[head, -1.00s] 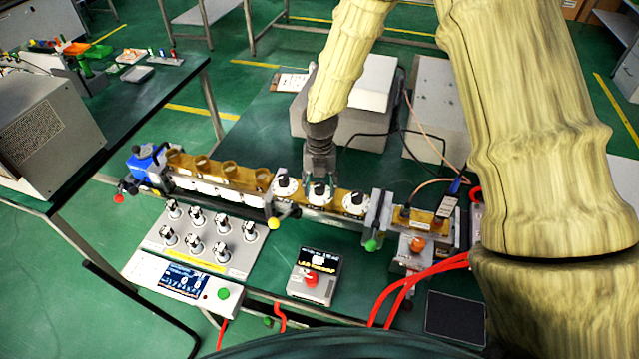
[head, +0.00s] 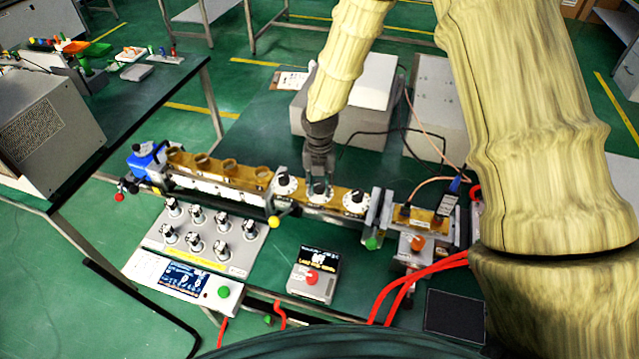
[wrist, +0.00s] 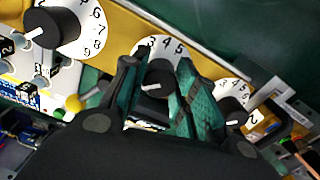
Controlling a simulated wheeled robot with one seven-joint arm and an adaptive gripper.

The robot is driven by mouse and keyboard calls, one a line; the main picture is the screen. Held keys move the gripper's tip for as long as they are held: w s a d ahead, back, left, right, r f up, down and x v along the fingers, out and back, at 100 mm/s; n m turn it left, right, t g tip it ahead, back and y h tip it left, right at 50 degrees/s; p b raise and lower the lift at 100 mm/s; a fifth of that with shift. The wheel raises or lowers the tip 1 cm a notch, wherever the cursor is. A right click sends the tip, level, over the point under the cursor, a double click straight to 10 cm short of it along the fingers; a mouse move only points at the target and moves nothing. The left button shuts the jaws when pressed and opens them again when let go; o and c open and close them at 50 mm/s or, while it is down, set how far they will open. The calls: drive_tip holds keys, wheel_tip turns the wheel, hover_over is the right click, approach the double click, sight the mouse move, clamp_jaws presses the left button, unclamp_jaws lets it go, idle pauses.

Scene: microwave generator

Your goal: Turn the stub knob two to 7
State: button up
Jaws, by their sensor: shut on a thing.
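Three black knobs on white numbered dials stand in a row on the brass-coloured rail. Stub knob two (wrist: 158,78) is the middle one. In the wrist view its dial shows 3, 4 and 5 at the far edge; its pointer is not clear. My gripper (head: 319,184) points down over this knob in the head view and largely covers it. In the wrist view my gripper (wrist: 163,96) has one finger on each side of the knob and is shut on it. The lower part of the dial is hidden by the gripper.
The left dial knob (head: 284,183) and right dial knob (head: 356,199) stand close on either side of the gripper. A panel of several small knobs (head: 208,234), a box with a red button (head: 314,274) and red cables (head: 418,285) lie nearer. A grey box (head: 370,95) stands behind.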

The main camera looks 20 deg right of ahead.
drive_tip(key=m, duration=0.4)
drive_tip(key=shift+m, duration=0.3)
drive_tip(key=m, duration=0.5)
drive_tip(key=shift+m, duration=0.3)
drive_tip(key=m, duration=0.5)
drive_tip(key=m+b, duration=0.1)
drive_tip(key=m, duration=0.4)
drive_tip(key=shift+m, duration=0.4)
drive_tip(key=m, duration=0.4)
drive_tip(key=shift+m, duration=0.3)
drive_tip(key=m, duration=1)
drive_tip(key=shift+m, duration=0.4)
drive_tip(key=m+p, duration=0.1)
drive_tip(key=m, duration=0.3)
drive_tip(key=shift+m, duration=0.3)
